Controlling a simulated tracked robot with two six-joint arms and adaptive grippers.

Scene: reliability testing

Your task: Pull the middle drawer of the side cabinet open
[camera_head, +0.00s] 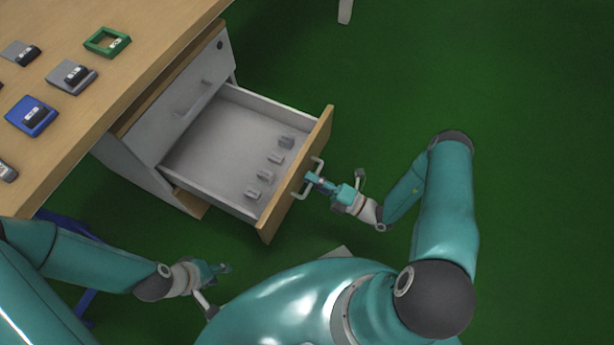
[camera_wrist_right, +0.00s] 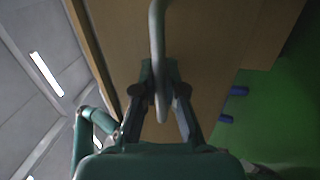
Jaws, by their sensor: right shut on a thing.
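The side cabinet (camera_head: 155,130) stands under the wooden table edge. One of its drawers (camera_head: 220,145) is pulled far out below a closed grey front, with several small grey pieces inside on its floor. The drawer has a wooden front (camera_head: 272,215) with a pale bar handle (camera_head: 318,166). My right gripper (camera_head: 311,179) is shut on this handle. In the right wrist view the handle (camera_wrist_right: 157,40) runs between the two fingers (camera_wrist_right: 162,95). My left gripper (camera_head: 222,269) is low at the left, away from the cabinet; its fingers are too small to judge.
The wooden table (camera_head: 120,45) holds several small devices, a blue one (camera_head: 32,116) and a green frame (camera_head: 107,41) among them. The closed front above the open drawer has its own handle (camera_head: 192,98). The green floor (camera_head: 400,70) to the right is clear.

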